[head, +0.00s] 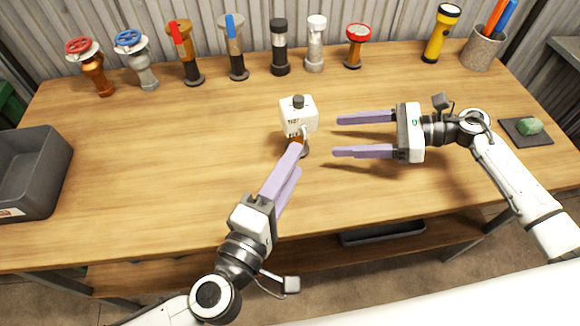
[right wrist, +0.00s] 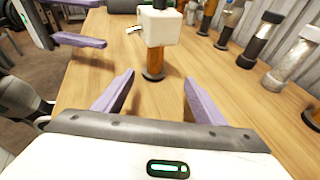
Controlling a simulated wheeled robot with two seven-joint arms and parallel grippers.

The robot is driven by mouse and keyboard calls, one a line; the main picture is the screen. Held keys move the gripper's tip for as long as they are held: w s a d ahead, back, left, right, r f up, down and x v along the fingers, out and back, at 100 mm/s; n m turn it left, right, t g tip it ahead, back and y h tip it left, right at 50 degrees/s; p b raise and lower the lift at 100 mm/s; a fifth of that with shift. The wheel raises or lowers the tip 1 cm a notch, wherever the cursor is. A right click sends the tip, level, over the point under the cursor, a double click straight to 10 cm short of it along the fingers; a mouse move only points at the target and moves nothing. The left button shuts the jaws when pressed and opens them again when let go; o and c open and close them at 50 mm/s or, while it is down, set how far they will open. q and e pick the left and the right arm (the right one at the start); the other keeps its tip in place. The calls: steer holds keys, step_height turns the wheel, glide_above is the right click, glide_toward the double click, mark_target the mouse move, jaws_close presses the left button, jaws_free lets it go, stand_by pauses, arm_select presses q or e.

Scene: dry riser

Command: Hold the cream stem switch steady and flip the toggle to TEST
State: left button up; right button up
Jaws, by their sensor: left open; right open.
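The cream stem switch (head: 298,113) stands upright near the middle of the table. It is a cream box with a dark knob on top, on a copper stem with a dark round base, clearer in the right wrist view (right wrist: 160,28). Its small metal toggle (right wrist: 134,30) sticks out on the side facing my left gripper. My left gripper (head: 296,160) is open, its fingers pointing at the switch from the front, partly hiding the stem. My right gripper (head: 336,136) is open and empty to the right, pointing at the switch, apart from it. The toggle's exact setting is too small to read.
A row of valves and fittings stands along the back, including a red-wheeled one (head: 92,66) and a red-topped one (head: 355,46). A yellow torch (head: 440,34) and a pen cup (head: 481,50) are back right. A grey bin (head: 62,172) is at left. Wood around the switch is clear.

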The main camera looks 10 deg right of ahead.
mark_target(302, 141)
steer(key=shift+s+a+n+g, duration=0.2)
steer(key=shift+a+n+g, duration=0.2)
steer(key=shift+a+n, duration=0.15)
steer(key=shift+x, duration=4.8)
steer(key=c, duration=1.3)
